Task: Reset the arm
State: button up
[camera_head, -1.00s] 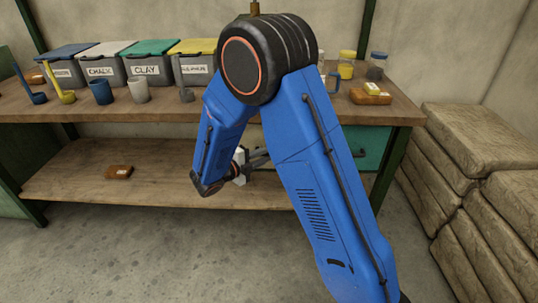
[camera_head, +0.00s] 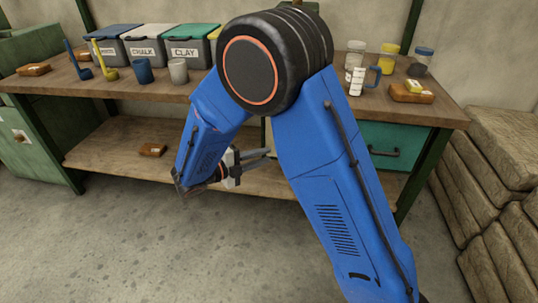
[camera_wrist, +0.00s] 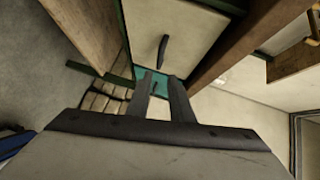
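My blue arm (camera_head: 320,175) is folded at a raised elbow, with its forearm pointing down and to the left. My gripper (camera_head: 268,156) is in front of the bench, at about the height of its lower shelf, with its fingers pointing right. The wrist view shows the two dark fingers (camera_wrist: 162,85) apart with nothing between them, so it is open and empty. My arm hides the middle of the bench.
The wooden bench (camera_head: 130,88) holds labelled bins, cups, ladles and jars. A teal drawer (camera_head: 392,148) is under its right side. A brown block (camera_head: 152,150) lies on the lower shelf (camera_head: 105,146). Stacked sacks (camera_head: 505,160) stand at right. The floor (camera_head: 150,245) in front is clear.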

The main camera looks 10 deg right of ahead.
dwell(0.5)
jog(key=s+d+r+m+g+y, duration=0.3)
jog(key=s+d+m, duration=0.4)
jog(key=d+m, duration=0.2)
jog(key=s+d+r+m+g+y, duration=0.35)
jog(key=s+d+m, duration=0.25)
jog(key=d+m, duration=0.35)
jog(key=s+d+r+m+t+y, duration=0.1)
jog(key=s+m+y, duration=0.3)
jog(key=s+m, duration=0.4)
jog(key=s+d+r+m+t+y, duration=0.1)
jog(key=s+r+m+t+y, duration=0.2)
jog(key=s+m, duration=0.6)
jog(key=m+y, duration=0.1)
jog(key=m, duration=0.6)
jog(key=shift+d, duration=0.3)
